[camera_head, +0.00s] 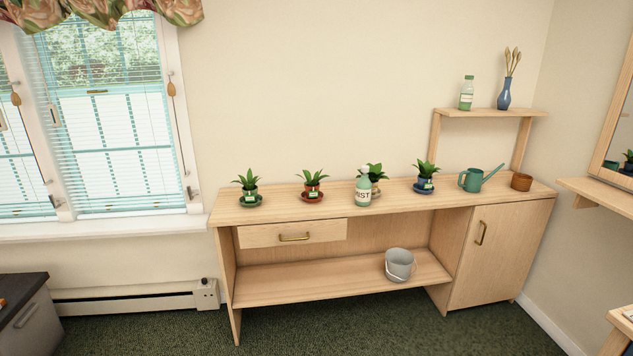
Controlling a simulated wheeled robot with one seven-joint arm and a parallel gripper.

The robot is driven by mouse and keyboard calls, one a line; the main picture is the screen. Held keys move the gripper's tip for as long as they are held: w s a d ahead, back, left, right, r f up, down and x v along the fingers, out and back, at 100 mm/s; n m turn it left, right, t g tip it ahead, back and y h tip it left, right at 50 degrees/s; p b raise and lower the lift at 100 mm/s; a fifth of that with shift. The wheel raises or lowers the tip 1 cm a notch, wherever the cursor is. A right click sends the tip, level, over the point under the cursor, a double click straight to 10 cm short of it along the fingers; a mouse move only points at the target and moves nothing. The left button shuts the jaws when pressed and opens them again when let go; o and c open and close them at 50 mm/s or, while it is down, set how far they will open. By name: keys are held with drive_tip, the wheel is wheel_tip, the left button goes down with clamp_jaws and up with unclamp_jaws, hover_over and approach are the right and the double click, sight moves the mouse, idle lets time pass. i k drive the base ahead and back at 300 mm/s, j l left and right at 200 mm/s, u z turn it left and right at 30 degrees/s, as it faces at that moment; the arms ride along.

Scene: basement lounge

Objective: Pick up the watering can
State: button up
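The watering can (473,180) is teal green and stands upright on the right part of the wooden bench top (300,217). Its handle is on the left and its long spout points up to the right. A brown pot (521,182) stands just right of it, close to the spout side. A potted plant on a dark blue saucer (423,187) is to its left, with a gap between. My gripper does not show in the head view.
More potted plants (312,186) and a mist bottle (363,191) line the bench top. A raised shelf (490,113) with a bottle and a blue vase (504,94) stands behind the can. A grey bucket (399,265) sits on the lower shelf. Green carpet in front is open.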

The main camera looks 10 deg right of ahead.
sight(473, 183)
drive_tip(key=i+j, duration=0.1)
drive_tip(key=i, duration=1.75)
drive_tip(key=i+l+z, duration=0.1)
drive_tip(key=i+z, duration=0.65)
drive_tip(key=i+j+z, duration=0.15)
drive_tip(key=i+z, duration=0.2)
drive_tip(key=i+l+z, duration=0.1)
drive_tip(key=i+z, duration=0.15)
drive_tip(key=z, duration=0.15)
drive_tip(key=i+z, duration=0.35)
drive_tip(key=i+j+z, duration=0.1)
drive_tip(key=z, duration=0.3)
drive_tip(key=i, duration=0.1)
